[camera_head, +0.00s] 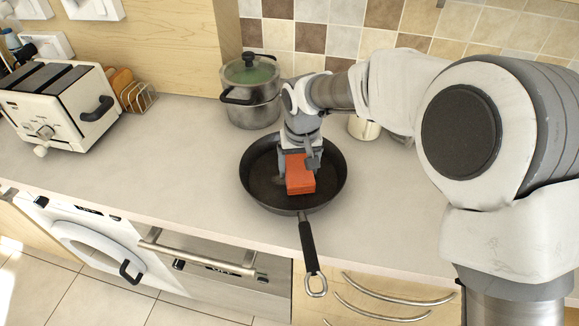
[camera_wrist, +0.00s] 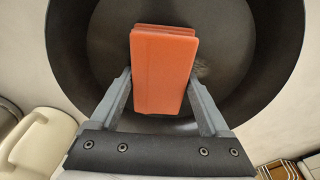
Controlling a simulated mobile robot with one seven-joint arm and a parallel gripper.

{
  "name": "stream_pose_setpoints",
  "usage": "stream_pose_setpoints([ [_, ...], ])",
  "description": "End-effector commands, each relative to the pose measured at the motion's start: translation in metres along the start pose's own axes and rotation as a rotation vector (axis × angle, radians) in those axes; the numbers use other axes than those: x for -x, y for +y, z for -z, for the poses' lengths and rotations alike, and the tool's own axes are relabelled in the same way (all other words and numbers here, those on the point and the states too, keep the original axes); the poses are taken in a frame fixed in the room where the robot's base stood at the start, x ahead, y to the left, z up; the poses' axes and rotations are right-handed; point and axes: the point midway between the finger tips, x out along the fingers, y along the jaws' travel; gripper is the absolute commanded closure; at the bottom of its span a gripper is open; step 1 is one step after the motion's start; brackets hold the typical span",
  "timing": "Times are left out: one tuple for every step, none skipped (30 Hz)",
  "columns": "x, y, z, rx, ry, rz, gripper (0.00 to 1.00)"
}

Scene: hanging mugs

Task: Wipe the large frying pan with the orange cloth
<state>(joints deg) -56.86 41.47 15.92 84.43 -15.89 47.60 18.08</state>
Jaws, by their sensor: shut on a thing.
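The large frying pan (camera_head: 262,188) is black and sits on the counter, its handle (camera_head: 308,245) reaching over the front edge. In the wrist view, the pan (camera_wrist: 230,35) fills most of the upper picture. The orange cloth (camera_head: 300,174) is a folded block inside the pan, and it also shows in the wrist view (camera_wrist: 160,75). My gripper (camera_wrist: 162,95) is shut on the cloth, one finger on each side. In the head view, my gripper (camera_head: 298,157) points down into the pan. I cannot tell whether the cloth touches the pan's bottom.
A steel pot (camera_head: 252,92) with a lid stands behind the pan against the tiles. A white toaster (camera_head: 60,108) and a toast rack (camera_head: 135,92) are at the left. A light-coloured mug (camera_head: 363,128) is behind the arm. The counter (camera_head: 190,150) left of the pan is clear.

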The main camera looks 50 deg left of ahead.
Motion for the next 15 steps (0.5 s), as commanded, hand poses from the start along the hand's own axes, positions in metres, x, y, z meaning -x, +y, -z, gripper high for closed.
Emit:
stream_pose_setpoints([
  [-0.0008,0.0044,-0.0004,-0.001,-0.001,0.0,0.64],
  [-0.0009,0.0058,-0.0004,0.0,-0.001,0.0,0.64],
  [-0.001,0.0071,-0.0005,0.001,-0.001,0.0,0.64],
  [-0.0011,0.0075,-0.0005,0.001,-0.001,0.0,0.64],
  [-0.0011,0.0077,-0.0005,0.001,-0.001,0.0,0.64],
  [-0.0012,0.0077,-0.0006,0.001,-0.001,0.0,0.64],
  [-0.0013,0.0077,-0.0006,0.001,-0.001,0.0,0.64],
  [-0.0013,0.0077,-0.0006,0.001,-0.001,-0.001,0.64],
  [-0.0014,0.0077,-0.0007,0.001,-0.001,-0.001,0.64],
  [-0.0015,0.0078,-0.0007,0.001,-0.001,-0.001,0.64],
  [-0.0015,0.008,-0.0007,0.001,-0.002,-0.001,0.64],
  [-0.0015,0.0087,-0.0007,0.001,-0.002,-0.001,0.64],
  [-0.0015,0.0096,-0.0007,0.0,-0.002,-0.001,0.64],
  [-0.0014,0.011,-0.0007,0.0,-0.002,-0.001,0.64],
  [-0.0013,0.0134,-0.0007,-0.001,-0.002,-0.002,0.64],
])
